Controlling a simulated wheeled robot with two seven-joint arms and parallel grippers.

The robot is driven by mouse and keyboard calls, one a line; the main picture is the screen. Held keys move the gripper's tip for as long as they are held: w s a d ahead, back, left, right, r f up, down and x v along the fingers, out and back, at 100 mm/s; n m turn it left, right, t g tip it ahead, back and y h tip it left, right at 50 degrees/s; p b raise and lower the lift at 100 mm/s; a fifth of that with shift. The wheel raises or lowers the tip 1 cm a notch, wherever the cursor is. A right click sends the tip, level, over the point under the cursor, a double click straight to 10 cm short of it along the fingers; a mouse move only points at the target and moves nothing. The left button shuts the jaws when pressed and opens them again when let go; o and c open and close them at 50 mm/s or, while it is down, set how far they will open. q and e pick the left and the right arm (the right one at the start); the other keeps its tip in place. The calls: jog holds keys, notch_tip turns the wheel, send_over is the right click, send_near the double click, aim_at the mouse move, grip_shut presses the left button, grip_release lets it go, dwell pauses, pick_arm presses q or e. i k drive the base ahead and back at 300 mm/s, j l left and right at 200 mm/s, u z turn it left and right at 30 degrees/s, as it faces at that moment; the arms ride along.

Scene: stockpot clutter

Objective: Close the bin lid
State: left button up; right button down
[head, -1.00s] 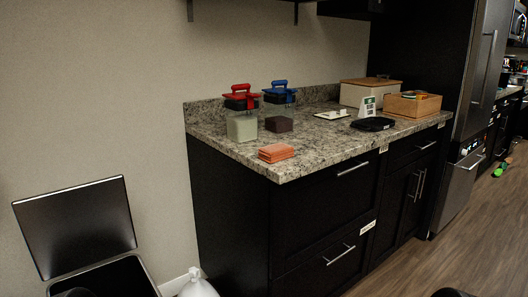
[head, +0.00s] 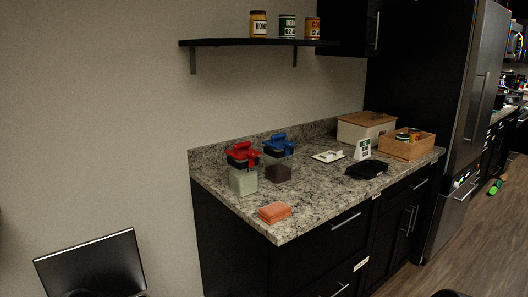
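The bin lid (head: 95,268) is a dark flat panel with a light metallic rim, standing raised and leaning back at the bottom left of the head view, near the wall. Its lower edge and the bin body below it are cut off or hidden at the bottom of the picture. A small dark rounded shape overlaps the lid's foot, and another shows at the bottom edge right of centre. They may be parts of my arms. No fingers of either gripper can be made out.
A black cabinet with a granite counter (head: 225,188) stands right of the lid. It carries two lidded containers, an orange cloth stack (head: 274,212) and boxes. A shelf (head: 255,43) with several cans hangs above.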

aim_at(110, 265)
jog(key=u, duration=1.15)
